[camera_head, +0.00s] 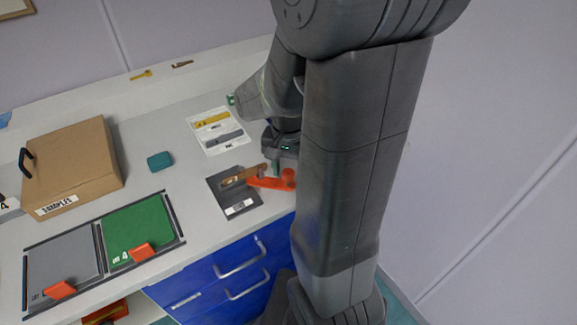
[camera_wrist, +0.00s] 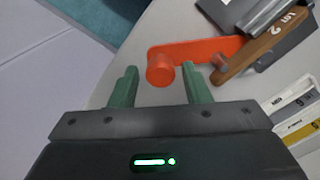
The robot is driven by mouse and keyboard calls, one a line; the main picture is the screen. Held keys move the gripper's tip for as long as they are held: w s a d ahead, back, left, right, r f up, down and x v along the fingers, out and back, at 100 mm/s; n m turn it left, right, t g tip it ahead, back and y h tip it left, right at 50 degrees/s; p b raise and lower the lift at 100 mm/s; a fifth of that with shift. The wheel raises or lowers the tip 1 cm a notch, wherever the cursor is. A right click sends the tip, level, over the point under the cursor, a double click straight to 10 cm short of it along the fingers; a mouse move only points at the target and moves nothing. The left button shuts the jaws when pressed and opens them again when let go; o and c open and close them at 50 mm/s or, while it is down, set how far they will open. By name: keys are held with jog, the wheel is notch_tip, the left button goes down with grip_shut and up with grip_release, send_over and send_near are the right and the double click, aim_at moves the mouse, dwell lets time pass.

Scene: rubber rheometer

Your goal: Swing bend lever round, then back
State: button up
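The bend lever is an orange bar (camera_head: 264,182) lying at the right edge of a dark grey plate (camera_head: 221,188). In the wrist view the orange bar (camera_wrist: 205,48) runs right from a round upright knob (camera_wrist: 160,70). My gripper (camera_wrist: 160,76) has two green fingers, spread apart, with the knob between their tips in the picture. Gaps show on both sides, and I cannot tell how deep the fingers reach. In the head view my gripper (camera_head: 276,169) is over the lever, partly behind my arm. A brown strip (camera_wrist: 262,45) marked with digits lies by the bar's far end.
A white sheet (camera_head: 230,140) with yellow and grey strips lies behind the plate. Blue drawers (camera_head: 215,275) are below the counter's front edge.

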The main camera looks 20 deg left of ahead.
jog(key=shift+o, duration=0.3)
jog(key=shift+r, duration=0.1)
jog(key=shift+r, duration=0.3)
notch_tip(320, 180, up, 13)
jog(key=p, duration=0.1)
jog(key=shift+f, duration=0.1)
notch_tip(320, 180, down, 14)
jog(key=shift+r+b, duration=0.1)
jog(key=shift+b, duration=0.45)
jog(key=shift+w+r, duration=0.1)
jog(key=shift+w, duration=0.05)
